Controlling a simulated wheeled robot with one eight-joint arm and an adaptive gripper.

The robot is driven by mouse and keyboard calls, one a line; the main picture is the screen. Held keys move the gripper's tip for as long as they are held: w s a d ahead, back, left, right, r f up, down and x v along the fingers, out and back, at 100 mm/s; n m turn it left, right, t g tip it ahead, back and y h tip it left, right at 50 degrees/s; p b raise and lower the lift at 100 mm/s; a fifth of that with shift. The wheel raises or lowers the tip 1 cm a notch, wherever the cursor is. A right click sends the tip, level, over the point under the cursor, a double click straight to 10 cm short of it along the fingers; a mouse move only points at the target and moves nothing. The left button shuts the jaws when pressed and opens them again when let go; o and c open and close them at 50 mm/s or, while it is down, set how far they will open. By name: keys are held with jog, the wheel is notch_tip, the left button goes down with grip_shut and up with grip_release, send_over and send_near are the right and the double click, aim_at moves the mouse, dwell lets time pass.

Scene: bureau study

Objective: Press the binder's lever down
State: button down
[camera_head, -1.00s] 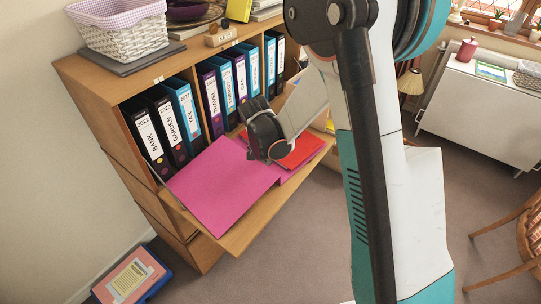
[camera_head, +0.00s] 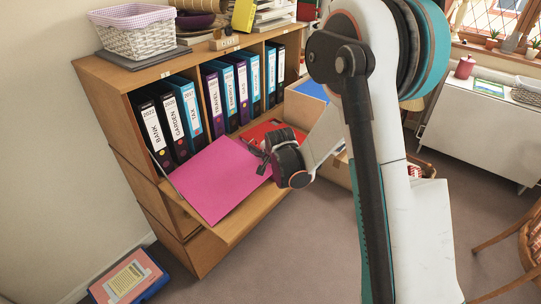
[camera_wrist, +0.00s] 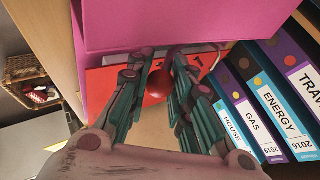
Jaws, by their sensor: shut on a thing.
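A pink binder (camera_head: 217,180) lies open on the fold-down flap of the cabinet. Its pink board also fills the top of the wrist view (camera_wrist: 180,22). My gripper (camera_head: 258,152) is at the binder's right edge, low over the flap. In the wrist view my gripper (camera_wrist: 163,62) points at the pink board's lower edge, its two fingers close together with a narrow gap.
Labelled binders (camera_head: 185,112) stand upright in the cabinet behind. A cardboard box (camera_head: 302,107) stands to the right. A white basket (camera_head: 146,33) is on top. The carpet in front is clear.

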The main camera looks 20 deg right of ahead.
jog(key=c, duration=1.4)
grip_release()
jog(key=shift+o, duration=0.2)
jog(key=v, duration=1.2)
jog(key=shift+c, duration=0.4)
